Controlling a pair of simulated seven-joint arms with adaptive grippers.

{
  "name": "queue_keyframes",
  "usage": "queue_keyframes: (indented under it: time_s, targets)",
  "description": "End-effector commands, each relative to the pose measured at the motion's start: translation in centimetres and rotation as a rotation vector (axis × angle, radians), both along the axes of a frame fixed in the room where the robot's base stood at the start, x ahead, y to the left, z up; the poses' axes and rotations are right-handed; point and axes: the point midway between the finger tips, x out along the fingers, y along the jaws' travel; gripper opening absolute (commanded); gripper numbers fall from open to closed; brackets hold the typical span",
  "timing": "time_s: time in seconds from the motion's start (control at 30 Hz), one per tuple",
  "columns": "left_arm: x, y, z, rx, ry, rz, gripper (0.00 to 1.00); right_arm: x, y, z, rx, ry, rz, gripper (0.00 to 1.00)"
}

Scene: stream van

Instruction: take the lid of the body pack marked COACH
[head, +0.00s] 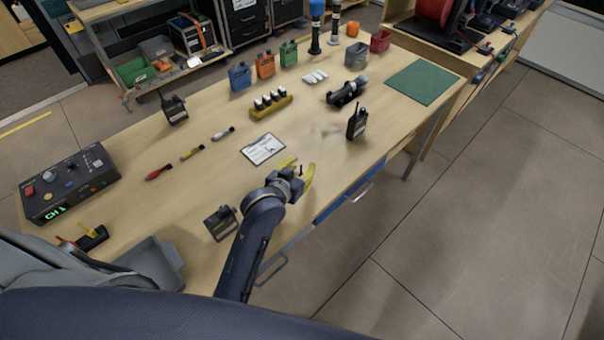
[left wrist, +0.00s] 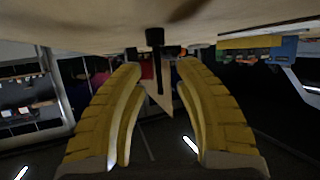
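Three dark body packs with pale labels stand on the wooden table: one at the back left (head: 174,109), one at the right near the front edge (head: 357,124), one at the front (head: 221,223). Their lettering is too small to read, so I cannot tell which is marked COACH. My left gripper (head: 300,174) is over the front part of the table, between the front and right packs. Its yellow fingers are apart. In the left wrist view, a narrow dark object (left wrist: 154,45) shows beyond the open fingertips (left wrist: 160,70); I cannot tell what it is. My right gripper is not seen.
A white card (head: 263,149) lies behind my left gripper. A yellow battery holder (head: 271,109), a dark device (head: 346,92) and coloured containers (head: 265,66) stand farther back. A control box (head: 68,184) is at the left, a grey tray (head: 155,262) at the front left.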

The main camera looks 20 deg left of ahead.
Motion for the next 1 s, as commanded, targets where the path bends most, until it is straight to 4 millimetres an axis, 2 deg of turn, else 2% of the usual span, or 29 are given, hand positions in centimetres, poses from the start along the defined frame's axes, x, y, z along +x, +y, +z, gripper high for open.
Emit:
queue_keyframes:
  time_s: [0.03, 0.3, 0.77, 0.87, 1.0]
  targets:
    - [0.0, 0.0, 0.0, 0.000, 0.000, 0.000, 0.31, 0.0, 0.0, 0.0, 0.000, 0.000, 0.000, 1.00]
    - [0.0, 0.0, 0.0, 0.000, 0.000, 0.000, 0.00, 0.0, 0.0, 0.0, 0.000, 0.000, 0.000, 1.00]
    - [0.0, 0.0, 0.1, 0.000, 0.000, 0.000, 0.00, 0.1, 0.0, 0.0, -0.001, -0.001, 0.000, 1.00]
    - [0.0, 0.0, 0.8, 0.000, -0.002, 0.000, 0.00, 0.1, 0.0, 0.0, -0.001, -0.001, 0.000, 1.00]
    - [0.1, 0.0, 2.9, -0.001, -0.006, 0.000, 0.00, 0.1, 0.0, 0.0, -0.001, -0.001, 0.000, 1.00]
